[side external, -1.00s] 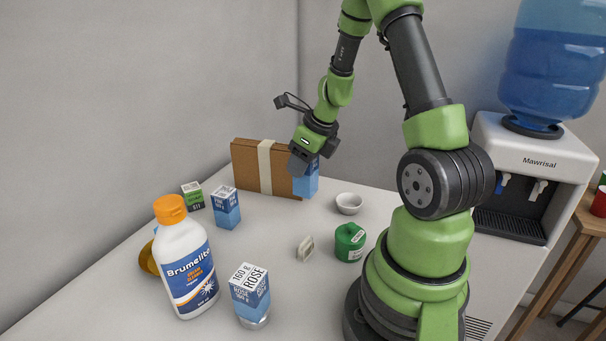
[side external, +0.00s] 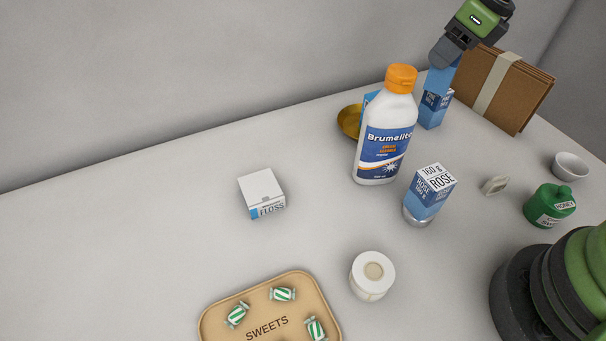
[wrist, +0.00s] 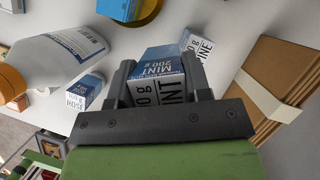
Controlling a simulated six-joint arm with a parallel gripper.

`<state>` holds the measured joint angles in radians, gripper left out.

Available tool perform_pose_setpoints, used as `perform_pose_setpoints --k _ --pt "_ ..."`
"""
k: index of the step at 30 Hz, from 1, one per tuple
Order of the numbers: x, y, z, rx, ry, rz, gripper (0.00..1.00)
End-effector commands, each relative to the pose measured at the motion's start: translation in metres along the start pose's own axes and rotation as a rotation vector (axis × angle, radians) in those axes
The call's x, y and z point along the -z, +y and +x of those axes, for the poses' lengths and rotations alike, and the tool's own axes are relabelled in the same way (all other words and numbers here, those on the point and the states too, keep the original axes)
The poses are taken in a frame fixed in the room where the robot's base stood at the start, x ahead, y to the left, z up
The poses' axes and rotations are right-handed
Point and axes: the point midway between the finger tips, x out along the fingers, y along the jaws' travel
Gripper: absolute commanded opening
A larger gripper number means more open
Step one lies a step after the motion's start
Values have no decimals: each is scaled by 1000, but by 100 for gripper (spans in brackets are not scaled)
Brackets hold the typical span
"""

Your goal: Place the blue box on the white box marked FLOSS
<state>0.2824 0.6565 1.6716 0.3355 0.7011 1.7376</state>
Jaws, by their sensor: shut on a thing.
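My gripper (side external: 448,52) is shut on a blue box (side external: 440,78) with a white end, held up at the back right in the side view. In the wrist view the held box (wrist: 160,67) reads MINT 200 g and sits between the fingers (wrist: 160,85). The white box marked FLOSS (side external: 262,188) lies on the counter left of centre, with a blue patch on its front and its top bare. My gripper is far to its right and higher. Another blue box (side external: 434,108), marked PINE in the wrist view (wrist: 196,46), stands below and partly behind the held one.
A Brumelite bottle (side external: 385,125) and a ROSE box (side external: 430,192) on a round base stand between my gripper and FLOSS. Counter left of FLOSS is clear.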

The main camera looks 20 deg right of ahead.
Motion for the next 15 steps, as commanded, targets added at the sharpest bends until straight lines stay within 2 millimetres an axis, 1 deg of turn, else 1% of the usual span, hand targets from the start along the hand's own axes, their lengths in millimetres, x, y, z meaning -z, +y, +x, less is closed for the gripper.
perform_pose_setpoints --k 1,2,3,5,6,8,9,10,11,12,14,15 --pt "-26 18 9 -35 -2 -91 15" --pt "-38 29 13 -56 -2 -139 15" --pt "-55 44 18 -83 -2 -203 15" --pt "-77 70 26 -122 -1 -298 15" --pt "-91 88 30 -148 -1 -361 15" --pt "-109 117 36 -186 -1 -452 15" --pt "-120 137 39 -210 -1 -511 15" --pt "-127 152 41 -228 -1 -555 15" --pt "-134 168 43 -245 -1 -598 15" --pt "-141 188 45 -267 -1 -650 15" --pt "-149 218 47 -297 -1 -723 15" --pt "-153 236 48 -316 -1 -765 15"
